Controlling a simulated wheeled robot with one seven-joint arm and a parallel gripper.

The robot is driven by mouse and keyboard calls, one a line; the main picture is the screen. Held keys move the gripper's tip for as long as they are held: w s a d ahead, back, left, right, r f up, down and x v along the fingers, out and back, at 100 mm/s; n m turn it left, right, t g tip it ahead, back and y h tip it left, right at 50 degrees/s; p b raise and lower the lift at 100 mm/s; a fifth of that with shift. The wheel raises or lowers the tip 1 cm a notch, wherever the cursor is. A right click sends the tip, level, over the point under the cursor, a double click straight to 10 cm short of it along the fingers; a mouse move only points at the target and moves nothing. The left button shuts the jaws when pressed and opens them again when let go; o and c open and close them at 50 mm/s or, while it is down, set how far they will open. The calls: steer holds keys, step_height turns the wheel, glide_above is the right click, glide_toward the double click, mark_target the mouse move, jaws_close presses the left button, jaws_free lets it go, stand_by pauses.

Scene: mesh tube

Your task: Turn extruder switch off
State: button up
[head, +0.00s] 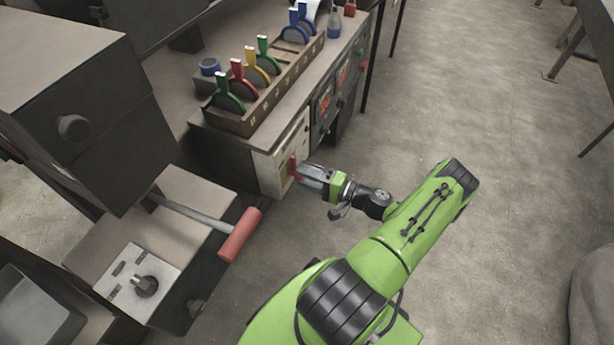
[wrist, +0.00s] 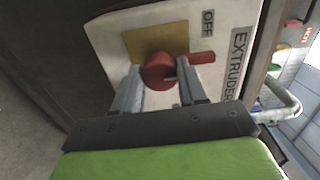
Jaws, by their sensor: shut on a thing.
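The extruder switch is a red rotary handle (wrist: 160,72) on a yellow plate (wrist: 157,42) of a white panel (wrist: 108,45) marked "EXTRUDER" and "OFF". A red bar of it reaches right, just below the "OFF" label (wrist: 208,22) in the wrist view. In the head view the red switch (head: 293,168) sits on the panel at the machine's end. My gripper (wrist: 160,85) is at the panel, its fingers either side of the red handle and shut on it. Part of the handle is hidden by the fingers.
A wooden rack (head: 262,95) with colored lever handles stands on the bench above the panel. A red-handled lever (head: 239,235) sticks out at left. Other panels with red markings (head: 325,101) lie farther along the bench.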

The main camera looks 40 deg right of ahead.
steer(key=shift+f, duration=0.1)
steer(key=o, duration=1.1)
steer(key=shift+c, duration=0.2)
steer(key=shift+s, duration=0.1)
steer(key=p+v, duration=0.1)
steer(key=v, duration=1.4)
steer(key=shift+s, duration=0.35)
steer(key=shift+d, duration=0.15)
